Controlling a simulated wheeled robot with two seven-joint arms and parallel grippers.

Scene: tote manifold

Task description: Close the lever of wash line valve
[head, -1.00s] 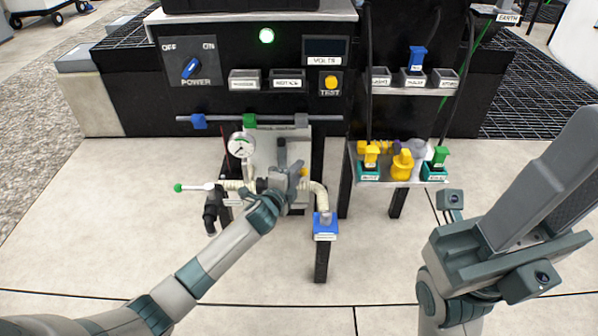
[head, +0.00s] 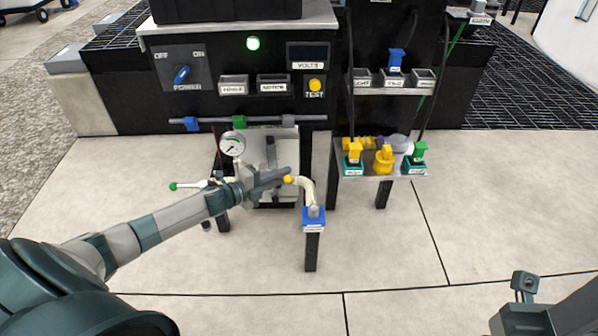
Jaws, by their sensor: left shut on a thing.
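My left gripper (head: 280,178) reaches in from the left to the pipework under the black cabinet. It is shut, with a yellow knob (head: 288,180) right at its fingertips. The knob looks like the end of a valve lever, but the gripper hides the rest of that lever and the valve body. A second lever with a green knob (head: 173,186) points left, roughly level, on the left side of the pipework. No label naming the wash line is readable. Part of my right arm's end (head: 572,312) shows at the lower right; its fingers are out of view.
A pressure gauge (head: 232,144) stands just above the left gripper. A cream pipe (head: 306,190) bends down to a blue block (head: 314,218) on a post. A shelf (head: 400,172) with yellow and green fittings is to the right. Floor in front is clear.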

